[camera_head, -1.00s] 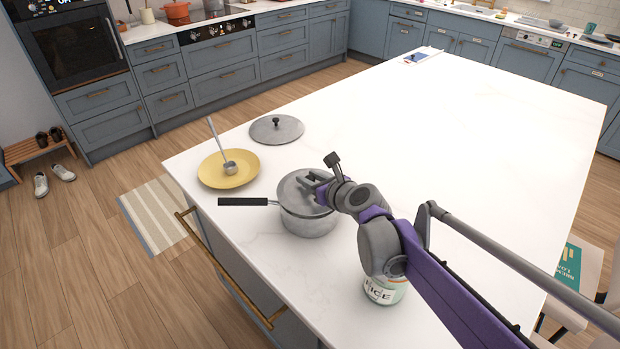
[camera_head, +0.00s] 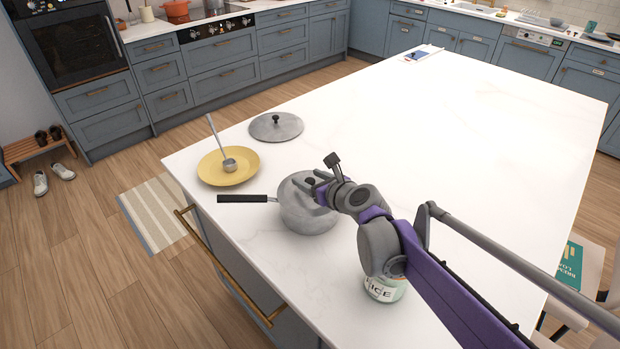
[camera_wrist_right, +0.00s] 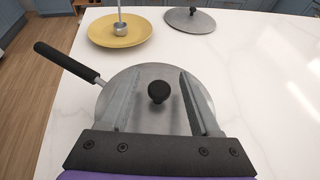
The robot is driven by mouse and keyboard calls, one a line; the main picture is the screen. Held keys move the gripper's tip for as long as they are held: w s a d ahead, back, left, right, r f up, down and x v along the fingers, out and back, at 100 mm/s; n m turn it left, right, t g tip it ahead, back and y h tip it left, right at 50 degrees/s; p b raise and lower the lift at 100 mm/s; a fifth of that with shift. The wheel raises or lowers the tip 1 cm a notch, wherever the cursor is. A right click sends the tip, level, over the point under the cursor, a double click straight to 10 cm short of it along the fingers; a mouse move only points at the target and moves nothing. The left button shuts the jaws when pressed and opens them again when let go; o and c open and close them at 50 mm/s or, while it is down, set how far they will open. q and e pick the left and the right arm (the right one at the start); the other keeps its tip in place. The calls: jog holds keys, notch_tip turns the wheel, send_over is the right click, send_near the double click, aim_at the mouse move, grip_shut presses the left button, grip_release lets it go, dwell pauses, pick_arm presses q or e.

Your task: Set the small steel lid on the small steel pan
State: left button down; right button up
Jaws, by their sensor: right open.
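The small steel pan (camera_head: 310,224) stands on the white island top, its black handle (camera_head: 242,198) pointing left. The small steel lid (camera_head: 291,188) lies over the pan's mouth and looks flat. In the right wrist view the lid (camera_wrist_right: 147,118) covers the pan, its black knob (camera_wrist_right: 160,92) upright. My right gripper (camera_head: 313,181) is over the lid, open, with one finger on each side of the knob and a gap to both. The far rim shows in the wrist view; the near edge is hidden by the gripper. My left gripper is out of view.
A larger steel lid (camera_head: 276,127) with a black knob lies behind the pan. A yellow plate (camera_head: 243,178) with a ladle (camera_head: 230,164) is at the left edge. A jar (camera_head: 384,289) stands below my right arm. The island's middle and right are clear.

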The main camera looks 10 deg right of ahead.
jog(key=shift+r, duration=0.35)
jog(key=shift+r+p, duration=0.6)
jog(key=v, duration=1.1)
jog(key=shift+s+d+f, duration=0.15)
jog(key=shift+s+d, duration=0.05)
jog(key=shift+s, duration=0.25)
